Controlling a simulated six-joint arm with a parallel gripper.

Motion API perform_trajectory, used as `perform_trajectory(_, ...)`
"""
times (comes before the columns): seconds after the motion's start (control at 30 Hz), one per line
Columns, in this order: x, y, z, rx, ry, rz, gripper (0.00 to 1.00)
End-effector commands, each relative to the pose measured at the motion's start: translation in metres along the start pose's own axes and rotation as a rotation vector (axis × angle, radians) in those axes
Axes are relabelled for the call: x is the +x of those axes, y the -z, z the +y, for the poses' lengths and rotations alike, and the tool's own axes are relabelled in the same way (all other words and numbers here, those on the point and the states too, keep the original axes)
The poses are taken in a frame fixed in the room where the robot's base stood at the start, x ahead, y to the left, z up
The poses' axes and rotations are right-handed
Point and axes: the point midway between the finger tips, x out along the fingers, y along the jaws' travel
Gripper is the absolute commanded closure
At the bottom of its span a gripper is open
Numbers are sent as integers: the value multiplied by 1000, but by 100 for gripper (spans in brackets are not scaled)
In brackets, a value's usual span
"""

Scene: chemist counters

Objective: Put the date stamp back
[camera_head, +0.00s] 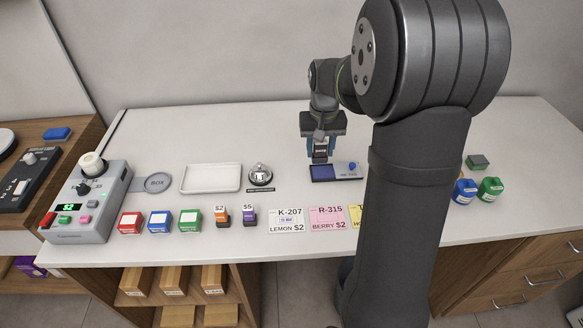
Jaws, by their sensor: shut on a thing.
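The stamp's lower end overlaps the pad's back edge in this view. I cannot tell whether it touches the pad or hangs just above it.
Price cards, including K-207 (286,222) and R-315 (327,219), lie in front. A bell (260,174) and white tray (211,178) stand left. Coloured boxes, including a red one (131,222), line the front. Blue (465,191) and green (490,190) containers stand right. My arm hides the counter's middle right.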

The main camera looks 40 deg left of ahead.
Motion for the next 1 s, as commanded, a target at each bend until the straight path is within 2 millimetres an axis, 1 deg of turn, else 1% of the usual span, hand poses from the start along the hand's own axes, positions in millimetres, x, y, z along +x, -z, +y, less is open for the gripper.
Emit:
perform_trajectory(0.03, 8, 5, -12, -6, 0, -3, 75)
perform_trajectory(0.2, 31, 21, -47, -4, 0, -2, 75)
perform_trajectory(0.3, 41, 28, -62, -3, 0, -1, 75)
perform_trajectory(0.4, 47, 32, -71, -1, 0, 0, 75)
perform_trajectory(0.57, 54, 34, -74, 1, 0, -1, 75)
perform_trajectory(0.8, 87, 33, -74, 1, 0, -3, 75)
perform_trajectory(1.0, 89, 34, -74, 1, 0, 1, 75)
